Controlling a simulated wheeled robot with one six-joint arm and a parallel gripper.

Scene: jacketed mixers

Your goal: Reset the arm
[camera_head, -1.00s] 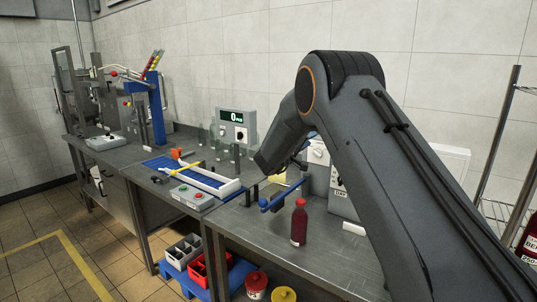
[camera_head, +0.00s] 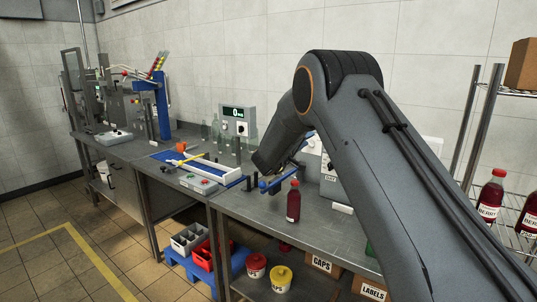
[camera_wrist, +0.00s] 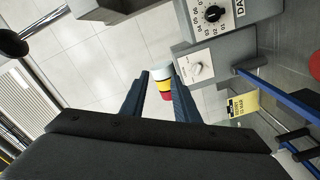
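My arm reaches over the workbench (camera_head: 262,212) in the head view, bent down at the elbow. Its far end hides most of my gripper there. In the wrist view my gripper (camera_wrist: 162,76) has its two dark fingers apart, with a clear gap between them. A white, yellow and red stacked object (camera_wrist: 163,82) shows in that gap. It seems to lie beyond the fingers, and I see no contact with it.
A red bottle (camera_head: 293,202) stands on the bench beneath my arm. A white-edged blue tray (camera_head: 215,172) and a display unit (camera_head: 237,122) stand further left. A wire rack (camera_head: 500,215) with red bottles is at the right. Open floor (camera_head: 40,265) lies at left.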

